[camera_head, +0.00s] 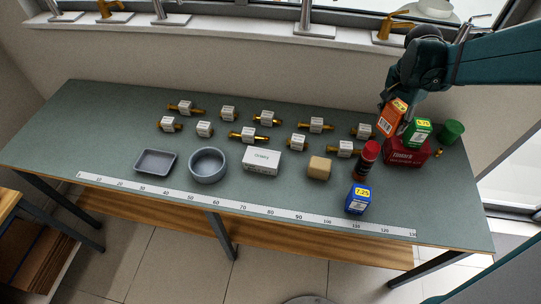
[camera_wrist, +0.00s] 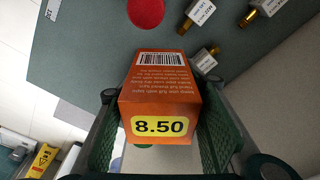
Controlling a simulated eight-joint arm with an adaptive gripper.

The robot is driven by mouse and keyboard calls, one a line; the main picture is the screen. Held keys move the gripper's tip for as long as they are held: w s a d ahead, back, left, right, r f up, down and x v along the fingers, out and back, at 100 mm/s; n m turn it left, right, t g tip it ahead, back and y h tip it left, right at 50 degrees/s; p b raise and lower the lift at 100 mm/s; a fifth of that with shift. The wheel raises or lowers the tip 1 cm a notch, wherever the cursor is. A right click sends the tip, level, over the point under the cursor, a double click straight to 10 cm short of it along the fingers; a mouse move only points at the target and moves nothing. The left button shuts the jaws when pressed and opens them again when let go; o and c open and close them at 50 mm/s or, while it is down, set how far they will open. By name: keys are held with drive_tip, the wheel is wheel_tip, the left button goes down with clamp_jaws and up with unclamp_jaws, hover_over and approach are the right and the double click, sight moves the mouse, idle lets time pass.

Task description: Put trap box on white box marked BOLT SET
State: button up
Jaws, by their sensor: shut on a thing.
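My gripper (camera_head: 397,104) is shut on an orange box (camera_head: 391,120) with a yellow price label, held in the air above the right part of the bench. In the wrist view the box (camera_wrist: 160,95) sits between the two green fingers, with a barcode and the price 8.50 showing. I take it for the trap box; its name is not readable. A white box (camera_head: 262,161) lies on the bench near the middle, left of my gripper. Its lettering is too small to read, so I cannot confirm BOLT SET.
Near the gripper stand a red-topped cylinder (camera_head: 367,160), a red box (camera_head: 405,153), a green box (camera_head: 416,132) and a green cylinder (camera_head: 451,131). A tan block (camera_head: 319,168), blue box (camera_head: 357,199), grey bowl (camera_head: 208,165) and tray (camera_head: 155,161) are also out. Several brass fittings stand behind.

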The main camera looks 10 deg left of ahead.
drive_tip(key=a+n+p, duration=0.1)
drive_tip(key=a+n, duration=0.2)
drive_tip(key=a, duration=0.9)
drive_tip(key=n+y+p, duration=0.1)
drive_tip(key=n+p, duration=0.2)
drive_tip(key=n, duration=0.4)
hover_over(263, 154)
drive_tip(key=shift+t, duration=0.4)
drive_tip(key=shift+s+a+f, duration=0.1)
drive_tip(key=shift+s+f, duration=0.05)
drive_tip(key=shift+f, duration=1.1)
drive_tip(key=shift+s+f, duration=0.15)
drive_tip(key=shift+f, duration=1.1)
drive_tip(key=shift+f, duration=0.1)
drive_tip(key=shift+f, duration=2.85)
drive_tip(key=shift+f, duration=0.1)
drive_tip(key=shift+f, duration=2)
